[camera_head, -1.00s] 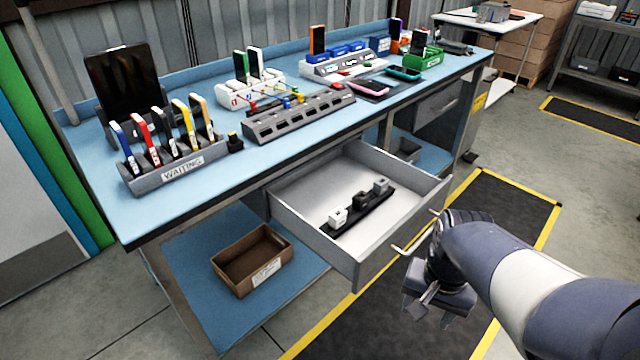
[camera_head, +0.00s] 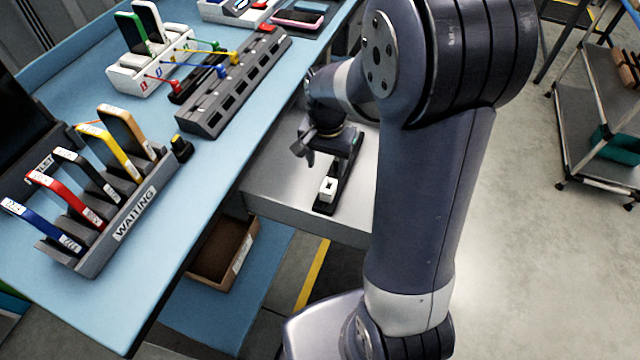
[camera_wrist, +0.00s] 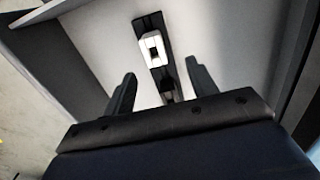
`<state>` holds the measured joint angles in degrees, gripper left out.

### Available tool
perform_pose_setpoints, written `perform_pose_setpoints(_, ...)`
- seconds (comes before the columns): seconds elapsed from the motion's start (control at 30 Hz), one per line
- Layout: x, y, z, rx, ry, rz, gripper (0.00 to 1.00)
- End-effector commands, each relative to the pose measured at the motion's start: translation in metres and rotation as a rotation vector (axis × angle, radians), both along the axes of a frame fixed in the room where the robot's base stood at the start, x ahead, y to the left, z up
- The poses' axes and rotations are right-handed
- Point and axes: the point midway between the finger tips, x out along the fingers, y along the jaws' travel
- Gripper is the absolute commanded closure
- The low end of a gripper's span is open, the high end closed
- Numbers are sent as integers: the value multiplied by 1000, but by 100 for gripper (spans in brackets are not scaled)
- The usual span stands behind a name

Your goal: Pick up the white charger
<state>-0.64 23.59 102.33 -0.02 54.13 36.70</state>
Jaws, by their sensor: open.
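In the wrist view the white charger (camera_wrist: 153,50) sits on the strip, beyond and between the fingers. My gripper (camera_head: 318,142) is over the drawer, pointing down, a little behind the charger in the head view. In the wrist view my gripper (camera_wrist: 160,88) is open, with nothing held. A second, darker block (camera_wrist: 168,88) lies on the strip nearer the gripper. The rest of the strip is partly hidden by my arm.
The blue workbench (camera_head: 215,155) runs along the drawer's left side, with a grey WAITING rack (camera_head: 110,225) of phones. A cardboard box (camera_head: 225,250) stands on the lower shelf.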

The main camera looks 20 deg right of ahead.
Motion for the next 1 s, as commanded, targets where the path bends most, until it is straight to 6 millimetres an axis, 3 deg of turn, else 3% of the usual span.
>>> perform_pose_setpoints(0.1,-1,0,-22,0,4,0,45)
perform_pose_setpoints(0.37,-2,-1,-42,0,1,0,45)
perform_pose_setpoints(0.63,-8,-5,-81,0,2,1,45)
perform_pose_setpoints(1.0,-8,-5,-87,0,-1,1,48)
